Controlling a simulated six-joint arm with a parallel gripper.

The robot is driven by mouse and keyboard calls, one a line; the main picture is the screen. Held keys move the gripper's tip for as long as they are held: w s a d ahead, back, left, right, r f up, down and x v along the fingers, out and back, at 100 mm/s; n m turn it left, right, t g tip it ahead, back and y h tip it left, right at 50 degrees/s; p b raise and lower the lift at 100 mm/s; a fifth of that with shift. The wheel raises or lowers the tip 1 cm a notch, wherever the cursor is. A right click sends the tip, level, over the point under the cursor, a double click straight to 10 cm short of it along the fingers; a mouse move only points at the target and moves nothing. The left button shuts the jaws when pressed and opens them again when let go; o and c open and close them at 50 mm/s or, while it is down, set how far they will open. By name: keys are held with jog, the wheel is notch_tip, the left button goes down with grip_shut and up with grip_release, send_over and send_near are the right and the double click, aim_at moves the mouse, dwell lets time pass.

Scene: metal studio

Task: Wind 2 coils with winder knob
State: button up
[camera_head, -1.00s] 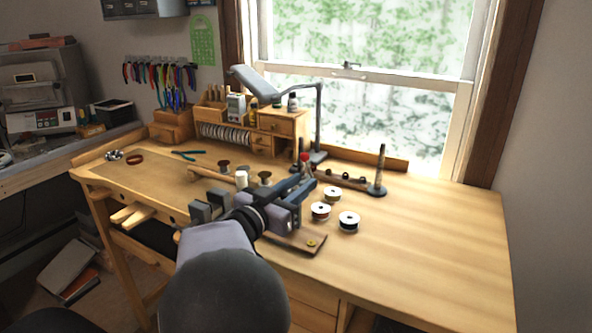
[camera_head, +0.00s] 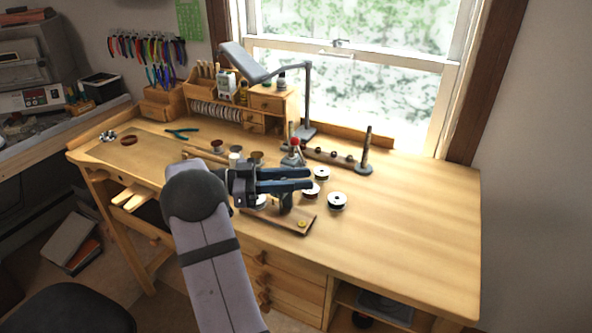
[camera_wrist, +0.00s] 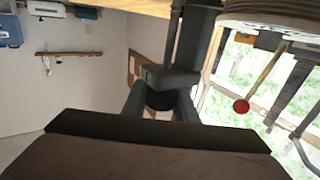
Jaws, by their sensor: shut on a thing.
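The coil winder stands on a wooden board (camera_head: 290,222) with a yellow disc, near the bench's front edge. My gripper (camera_head: 308,180) reaches right across the winder, its two dark blue-grey fingers just above the board. A dark round piece, which I take for the winder knob (camera_wrist: 160,99), shows between dark prongs in the wrist view. My gripper is shut on it. In the head view, the fingers hide the knob and much of the winder. The turns of wire are too small to see.
White-topped spools (camera_head: 337,200) stand right of the winder. A red-topped item (camera_head: 295,142) and a wooden rail (camera_head: 335,155) with an upright rod (camera_head: 366,148) lie behind. A lamp (camera_head: 250,65) stands at the back. The bench's right side is clear.

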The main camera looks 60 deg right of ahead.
jog(key=shift+s+a+m+g+y, duration=0.15)
jog(key=shift+m+g+y, duration=0.4)
jog(key=shift+y, duration=0.35)
jog(key=shift+p, duration=0.4)
jog(key=shift+r+m+y+p, duration=0.1)
jog(key=shift+m+y+p, duration=0.25)
jog(key=shift+y, duration=0.05)
jog(key=p, duration=0.2)
jog(key=y+p, duration=0.1)
jog(key=p, duration=0.2)
jog(key=shift+a+r+m+g, duration=0.2)
jog(key=shift+r+m+g, duration=0.1)
jog(key=shift+m+g, duration=0.1)
jog(key=shift+y+p, duration=0.4)
jog(key=shift+p, duration=0.85)
jog(key=shift+s+a+f+m+y+p, duration=0.2)
jog(key=shift+f+m+y+p, duration=0.25)
jog(key=shift+p, duration=0.65)
jog(key=o, duration=1)
